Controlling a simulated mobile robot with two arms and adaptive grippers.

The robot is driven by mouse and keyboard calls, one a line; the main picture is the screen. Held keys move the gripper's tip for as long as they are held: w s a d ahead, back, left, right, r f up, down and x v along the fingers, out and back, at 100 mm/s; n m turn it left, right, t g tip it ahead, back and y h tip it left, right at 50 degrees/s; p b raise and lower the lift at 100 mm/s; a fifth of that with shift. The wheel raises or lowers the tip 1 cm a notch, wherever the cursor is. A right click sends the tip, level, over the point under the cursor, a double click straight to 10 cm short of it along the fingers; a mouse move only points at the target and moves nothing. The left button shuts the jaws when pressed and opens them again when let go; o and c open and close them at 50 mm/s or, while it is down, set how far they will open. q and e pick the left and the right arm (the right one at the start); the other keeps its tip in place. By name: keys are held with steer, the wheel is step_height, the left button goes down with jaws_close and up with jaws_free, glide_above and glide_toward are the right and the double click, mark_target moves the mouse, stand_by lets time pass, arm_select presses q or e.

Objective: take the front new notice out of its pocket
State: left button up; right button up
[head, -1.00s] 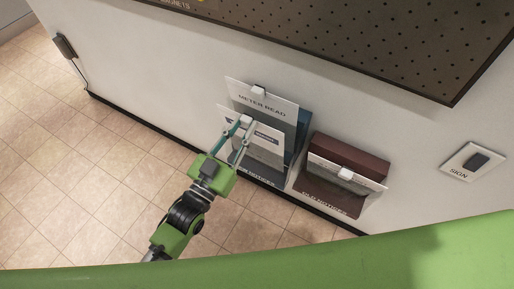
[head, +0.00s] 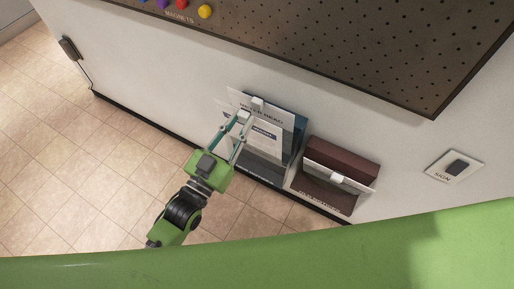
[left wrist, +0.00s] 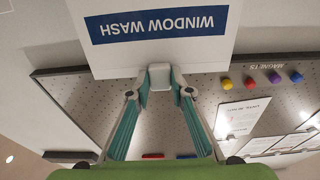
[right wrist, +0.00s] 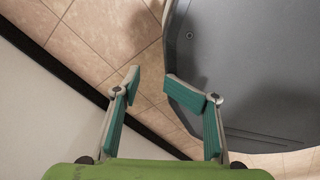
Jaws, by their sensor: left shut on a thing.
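The front new notice is a white sheet (head: 262,136) with a dark blue band; the left wrist view shows it as the "WINDOW WASH" sheet (left wrist: 200,52). My left gripper (head: 241,120) is shut on the small white tab (left wrist: 160,76) at its upper edge. The sheet stands in front of the "METER READ" notice (head: 270,117), which has its own white tab. The dark new-notices pocket (head: 262,172) is on the wall below; I cannot tell whether the sheet's lower edge is clear of it. My right gripper (right wrist: 151,78) is open and empty, seen only in its wrist view.
A brown old-notices pocket (head: 340,159) with a tabbed white sheet hangs to the right. A pegboard (head: 340,50) with coloured magnets is above. Tiled floor (head: 80,170) lies open at left.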

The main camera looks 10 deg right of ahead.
arm_select(q)
step_height(320, 180, up, 2)
steer(key=shift+s+r+p, duration=0.15)
steer(key=shift+r+p, duration=0.1)
steer(key=shift+p, duration=0.55)
step_height(320, 180, up, 6)
steer(key=p, duration=0.6)
steer(key=shift+s+a, duration=0.4)
steer(key=shift+s, duration=0.05)
arm_select(e)
step_height(320, 180, up, 8)
steer(key=s, duration=0.1)
steer(key=shift+s+a+r, duration=0.15)
steer(key=shift+s+a, duration=0.1)
steer(key=shift+a, duration=0.15)
arm_select(q)
steer(key=shift+s+a, duration=0.1)
arm_select(e)
steer(key=shift+r, duration=0.1)
